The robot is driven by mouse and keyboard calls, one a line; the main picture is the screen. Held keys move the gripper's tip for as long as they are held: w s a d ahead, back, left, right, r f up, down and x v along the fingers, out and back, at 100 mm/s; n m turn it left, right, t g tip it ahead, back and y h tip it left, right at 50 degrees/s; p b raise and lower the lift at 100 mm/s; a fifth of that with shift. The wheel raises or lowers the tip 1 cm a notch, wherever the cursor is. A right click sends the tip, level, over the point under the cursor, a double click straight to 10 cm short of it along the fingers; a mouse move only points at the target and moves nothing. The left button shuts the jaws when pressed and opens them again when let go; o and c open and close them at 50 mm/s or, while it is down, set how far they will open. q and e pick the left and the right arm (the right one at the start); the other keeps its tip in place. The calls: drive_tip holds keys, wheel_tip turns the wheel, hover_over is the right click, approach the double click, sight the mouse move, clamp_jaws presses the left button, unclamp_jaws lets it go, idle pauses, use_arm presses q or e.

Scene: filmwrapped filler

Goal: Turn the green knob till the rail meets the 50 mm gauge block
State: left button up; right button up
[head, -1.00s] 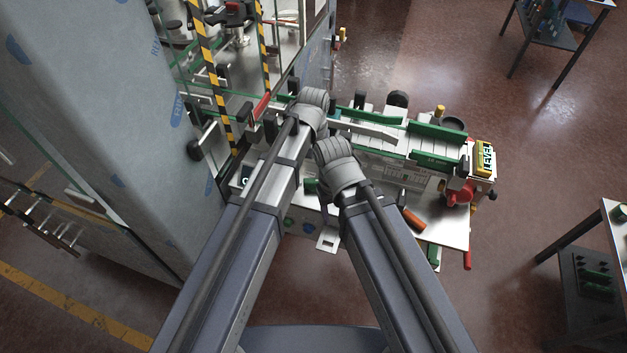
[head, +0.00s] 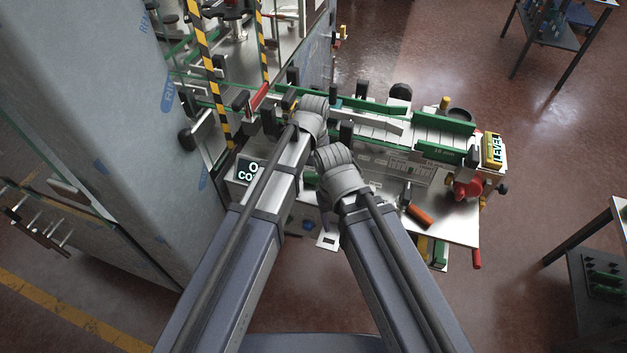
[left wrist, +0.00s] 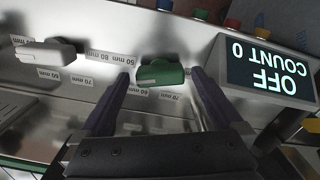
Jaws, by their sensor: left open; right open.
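My left gripper (left wrist: 159,75) is open in the left wrist view. Its two fingers stand on either side of a green block-like piece (left wrist: 162,73) with a pale strip; I cannot tell whether they touch it. A similar pale grey piece (left wrist: 45,52) lies to its left. Printed mm labels run along the metal panel (left wrist: 90,85). In the head view my left gripper (head: 313,106) is over the machine, and my right gripper (head: 330,155) is just below it; both sets of fingertips are hidden. Green rails (head: 443,123) line the conveyor. I cannot clearly identify the green knob.
A display (left wrist: 265,72) reads OFF, COUNT 0. At the machine's right end are a red knob (head: 467,187), a yellow LEVEL box (head: 492,150) and an orange-handled tool (head: 418,215). A film-wrapped cabinet (head: 110,130) stands at the left.

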use_arm(q)
drive_tip(key=shift+f+b, duration=0.3)
drive_tip(key=shift+f, duration=0.4)
use_arm(e)
drive_tip(key=shift+f, duration=0.7)
use_arm(q)
drive_tip(key=c, duration=1.2)
drive_tip(key=shift+m, duration=1.6)
drive_tip(key=shift+c, duration=0.2)
drive_tip(key=o, duration=1.2)
drive_tip(key=shift+o, duration=0.2)
drive_tip(key=shift+r, duration=0.15)
use_arm(e)
drive_tip(key=shift+r, duration=0.2)
